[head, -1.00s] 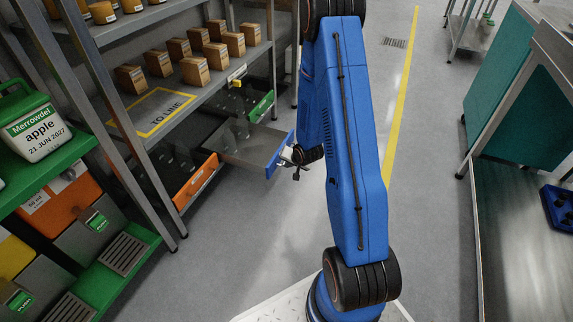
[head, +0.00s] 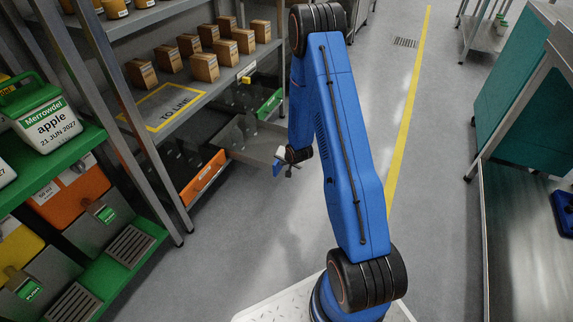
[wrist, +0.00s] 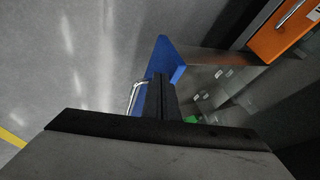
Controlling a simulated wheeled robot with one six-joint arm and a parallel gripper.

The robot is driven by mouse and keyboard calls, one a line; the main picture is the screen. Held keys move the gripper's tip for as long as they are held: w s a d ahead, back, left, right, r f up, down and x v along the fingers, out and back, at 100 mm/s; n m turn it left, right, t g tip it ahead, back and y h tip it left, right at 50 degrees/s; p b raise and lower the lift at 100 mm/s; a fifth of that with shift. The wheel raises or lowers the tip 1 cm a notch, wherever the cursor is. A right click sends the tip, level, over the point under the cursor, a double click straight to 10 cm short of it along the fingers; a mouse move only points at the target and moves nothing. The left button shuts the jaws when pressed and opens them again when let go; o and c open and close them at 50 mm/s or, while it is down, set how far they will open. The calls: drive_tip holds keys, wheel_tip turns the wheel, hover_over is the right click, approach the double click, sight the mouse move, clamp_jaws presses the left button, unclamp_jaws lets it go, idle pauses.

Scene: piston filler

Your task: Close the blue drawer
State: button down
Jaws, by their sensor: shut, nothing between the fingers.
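The blue drawer (head: 247,145) is pulled out of the lower part of the shelf rack, a grey tray with a blue front. In the head view, my arm hides most of that front. In the wrist view, the blue front (wrist: 171,60) and its pale bar handle (wrist: 135,96) show beside my fingers. My gripper (head: 291,171) is shut and empty at the drawer's front; it also shows in the wrist view (wrist: 162,82), overlapping the front. I cannot tell whether it touches.
An orange-front drawer (head: 203,178) sits nearer and a green-front drawer (head: 270,104) farther along the rack. Small boxes (head: 204,67) stand on the shelf above. The aisle floor (head: 260,235) is clear. A teal-sided bench (head: 515,85) stands at the right.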

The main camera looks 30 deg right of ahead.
drive_tip(key=shift+w+a, duration=0.1)
idle(0.3)
drive_tip(key=w+a, duration=0.6)
drive_tip(key=w, duration=0.1)
drive_tip(key=w+a, duration=0.6)
drive_tip(key=w, duration=0.2)
drive_tip(key=w+a, duration=0.6)
drive_tip(key=w, duration=0.2)
drive_tip(key=shift+w+a+r, duration=0.1)
drive_tip(key=shift+w+r, duration=0.05)
drive_tip(key=shift+w, duration=0.1)
